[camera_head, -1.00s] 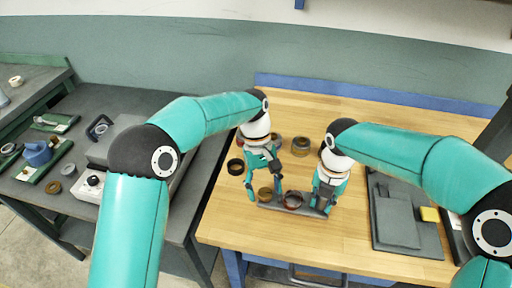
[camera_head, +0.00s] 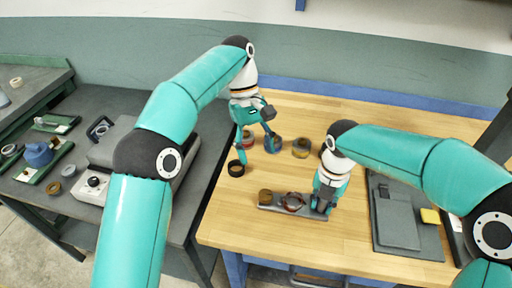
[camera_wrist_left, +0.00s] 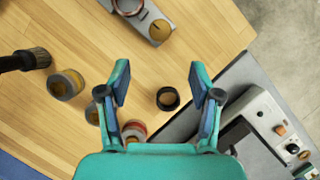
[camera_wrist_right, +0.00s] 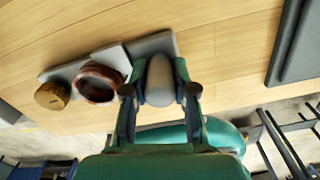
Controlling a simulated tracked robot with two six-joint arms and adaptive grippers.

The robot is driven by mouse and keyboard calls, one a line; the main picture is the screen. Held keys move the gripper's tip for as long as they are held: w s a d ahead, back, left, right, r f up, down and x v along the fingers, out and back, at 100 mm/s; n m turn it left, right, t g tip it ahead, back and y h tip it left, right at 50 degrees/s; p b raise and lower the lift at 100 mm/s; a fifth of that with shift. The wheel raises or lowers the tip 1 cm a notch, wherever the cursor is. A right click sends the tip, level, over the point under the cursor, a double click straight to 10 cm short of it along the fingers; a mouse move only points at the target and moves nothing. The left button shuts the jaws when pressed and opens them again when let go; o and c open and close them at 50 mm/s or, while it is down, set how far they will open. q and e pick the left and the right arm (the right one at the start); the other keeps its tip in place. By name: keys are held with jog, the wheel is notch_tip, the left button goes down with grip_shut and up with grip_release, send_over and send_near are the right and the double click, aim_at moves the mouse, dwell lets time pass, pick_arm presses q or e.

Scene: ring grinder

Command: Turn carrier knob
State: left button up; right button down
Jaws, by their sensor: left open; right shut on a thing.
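The carrier is a grey bar (camera_head: 275,208) on the wooden table. A brown-gold knob (camera_head: 265,196) stands at its left end, with a dark red ring (camera_head: 292,202) beside it. Both also show in the right wrist view, the knob (camera_wrist_right: 50,97) and the ring (camera_wrist_right: 98,82). My right gripper (camera_wrist_right: 160,95) is shut on the grey rounded handle (camera_wrist_right: 160,80) at the carrier's other end. My left gripper (camera_wrist_left: 160,82) is open and empty, behind and apart from the carrier. The knob (camera_wrist_left: 160,30) is beyond its fingertips in the left wrist view.
A black ring (camera_head: 236,168) lies near the table's left edge, below my left gripper. An olive-topped jar (camera_head: 300,148) and other jars stand behind the carrier. A grey plate with a yellow block (camera_head: 429,215) lies right. A machine with a control box (camera_head: 92,187) is left.

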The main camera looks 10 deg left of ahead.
aim_at(266, 193)
dwell(0.3)
pick_arm(q)
jog(key=shift+m, duration=0.5)
jog(key=x, duration=1.2)
jog(key=shift+s+d, duration=0.1)
jog(key=shift+d, duration=0.05)
jog(key=shift+r, duration=0.1)
jog(key=c, duration=1.1)
jog(key=m+y, duration=0.1)
jog(key=m, duration=0.2)
jog(key=shift+d+g, duration=0.1)
jog(key=shift+g, duration=0.3)
jog(key=shift+c, duration=0.2)
